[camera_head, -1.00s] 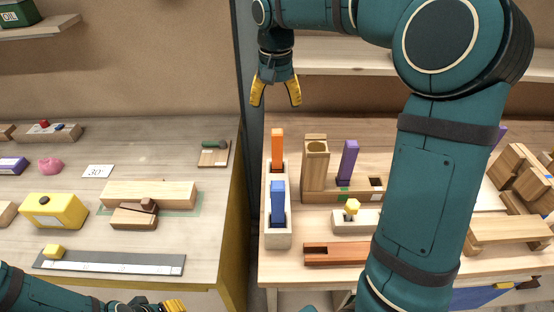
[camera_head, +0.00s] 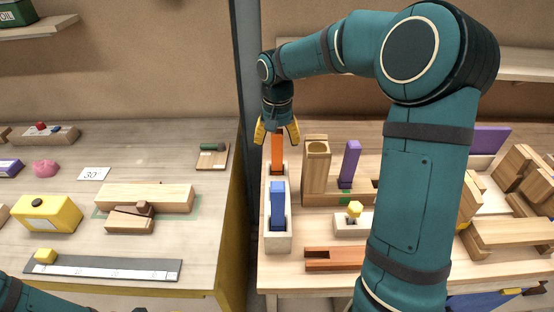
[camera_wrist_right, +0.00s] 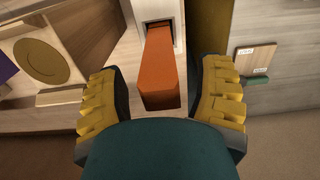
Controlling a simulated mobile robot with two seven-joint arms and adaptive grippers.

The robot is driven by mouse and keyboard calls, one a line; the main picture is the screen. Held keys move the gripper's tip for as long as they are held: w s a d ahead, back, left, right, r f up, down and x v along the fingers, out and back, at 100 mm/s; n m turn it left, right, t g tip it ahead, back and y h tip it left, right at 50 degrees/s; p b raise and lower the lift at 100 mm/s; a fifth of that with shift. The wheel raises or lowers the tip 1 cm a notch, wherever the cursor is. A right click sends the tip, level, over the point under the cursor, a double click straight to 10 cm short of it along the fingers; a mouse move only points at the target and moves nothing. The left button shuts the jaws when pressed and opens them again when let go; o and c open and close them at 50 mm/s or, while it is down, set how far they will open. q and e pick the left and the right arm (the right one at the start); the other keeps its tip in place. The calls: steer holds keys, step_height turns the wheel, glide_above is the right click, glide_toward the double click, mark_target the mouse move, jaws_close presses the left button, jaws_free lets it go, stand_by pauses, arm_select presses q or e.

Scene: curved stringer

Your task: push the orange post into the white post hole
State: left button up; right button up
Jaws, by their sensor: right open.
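The orange post (camera_head: 277,153) stands upright in a hole of the white post block (camera_head: 265,225), at the left side of the right-hand table. A blue post (camera_head: 278,205) stands in the same block, nearer to me. My right gripper (camera_head: 277,133) is open around the top of the orange post, with one yellow finger on each side. In the right wrist view the orange post (camera_wrist_right: 160,75) rises between the two open fingers (camera_wrist_right: 162,100), with a gap on both sides. Part of the white hole (camera_wrist_right: 158,18) shows beside its base. My left gripper is out of the head view.
A wooden block with a round hole (camera_head: 316,165) stands close to the right of the post block. A purple post (camera_head: 350,163), a yellow knob piece (camera_head: 354,210) and an orange-brown tray (camera_head: 335,258) are further right. The left table (camera_head: 215,220) lies across a gap.

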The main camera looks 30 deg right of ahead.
steer(key=shift+f, duration=0.9)
steer(key=shift+a, duration=0.1)
jaws_close()
steer(key=shift+r, duration=0.1)
